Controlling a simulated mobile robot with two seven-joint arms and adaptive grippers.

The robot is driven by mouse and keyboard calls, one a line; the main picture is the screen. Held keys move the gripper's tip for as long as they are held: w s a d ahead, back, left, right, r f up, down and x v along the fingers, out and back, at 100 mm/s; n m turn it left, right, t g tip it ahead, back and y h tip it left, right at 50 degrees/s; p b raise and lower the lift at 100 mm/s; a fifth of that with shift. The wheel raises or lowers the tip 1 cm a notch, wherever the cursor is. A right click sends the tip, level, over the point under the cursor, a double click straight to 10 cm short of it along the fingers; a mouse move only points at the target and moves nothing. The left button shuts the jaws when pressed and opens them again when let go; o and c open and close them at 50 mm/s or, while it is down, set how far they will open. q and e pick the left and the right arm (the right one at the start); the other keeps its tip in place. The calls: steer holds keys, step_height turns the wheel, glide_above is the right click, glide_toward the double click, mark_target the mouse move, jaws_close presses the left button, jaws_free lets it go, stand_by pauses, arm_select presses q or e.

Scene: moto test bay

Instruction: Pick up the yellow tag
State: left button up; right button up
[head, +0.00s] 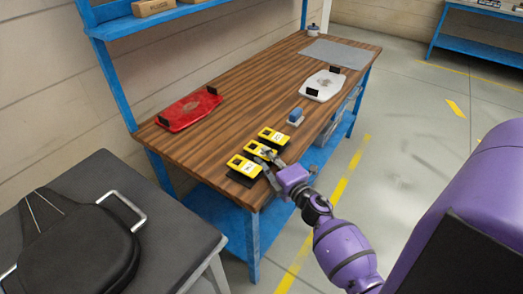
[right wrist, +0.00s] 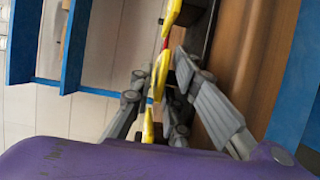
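Three yellow tags with black parts lie in a row at the near end of the wooden workbench: a far one (head: 273,136), a middle one (head: 258,149) and a near one (head: 243,166). My right gripper (head: 268,163) is at the bench's front edge, its fingers by the middle and near tags. In the right wrist view, my right gripper (right wrist: 160,95) has its fingers apart, with yellow edges (right wrist: 160,75) showing in the gap between them. I cannot tell whether the fingers touch a tag. My left gripper is not in view.
The workbench (head: 222,112) also holds a red tray (head: 190,108), a white tray (head: 321,84), a blue-handled block (head: 296,117) and a grey mat (head: 340,53). A dark table with a black seat-like piece (head: 75,245) stands at the left. The bench middle is clear.

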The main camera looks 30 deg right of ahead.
steer(key=shift+c, duration=0.2)
jaws_close()
